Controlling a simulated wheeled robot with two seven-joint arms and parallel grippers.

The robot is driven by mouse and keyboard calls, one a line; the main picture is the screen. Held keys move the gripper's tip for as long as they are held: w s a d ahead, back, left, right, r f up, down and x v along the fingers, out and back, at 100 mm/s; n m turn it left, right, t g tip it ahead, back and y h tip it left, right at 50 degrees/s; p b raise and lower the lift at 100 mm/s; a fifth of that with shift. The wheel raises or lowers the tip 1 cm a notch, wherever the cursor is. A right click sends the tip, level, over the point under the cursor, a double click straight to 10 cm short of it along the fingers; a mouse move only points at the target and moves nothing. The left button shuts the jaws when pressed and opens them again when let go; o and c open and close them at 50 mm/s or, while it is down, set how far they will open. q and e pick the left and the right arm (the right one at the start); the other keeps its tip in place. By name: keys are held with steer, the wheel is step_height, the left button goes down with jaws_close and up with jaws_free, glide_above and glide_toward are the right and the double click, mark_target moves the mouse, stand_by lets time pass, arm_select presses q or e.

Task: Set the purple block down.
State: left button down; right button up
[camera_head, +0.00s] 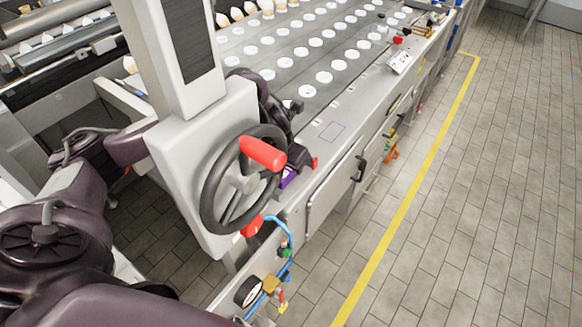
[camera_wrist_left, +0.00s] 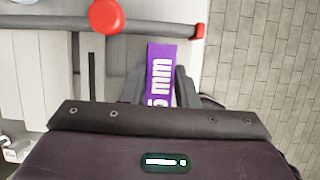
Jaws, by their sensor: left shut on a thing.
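The purple block (camera_head: 289,178) is just visible beside the handwheel in the head view, partly hidden by my left gripper (camera_head: 297,158). In the left wrist view the purple block (camera_wrist_left: 160,68) carries white lettering ending in "mm". It sits between the fingers of my left gripper (camera_wrist_left: 160,84), which are shut on it. The block is at the machine's grey ledge; I cannot tell whether it touches the surface. A thin purple rectangle outline (camera_head: 331,132) lies on the ledge, up and right of the block. My right gripper is not in view.
A handwheel (camera_head: 242,182) with a red handle stands close left of the gripper, on a pale column (camera_head: 178,60). A conveyor (camera_head: 310,62) with rows of white discs lies behind. The ledge around the outline is clear.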

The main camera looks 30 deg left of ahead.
mark_target(284, 173)
arm_select(q)
steer(key=shift+f, duration=0.45)
steer(key=c, duration=1.1)
jaws_free()
steer(key=p+v, duration=0.1)
steer(key=v, duration=0.6)
steer(key=shift+w+p, duration=0.1)
steer(key=shift+p, duration=0.3)
steer(key=shift+s+r, duration=0.25)
steer(key=shift+w, duration=0.1)
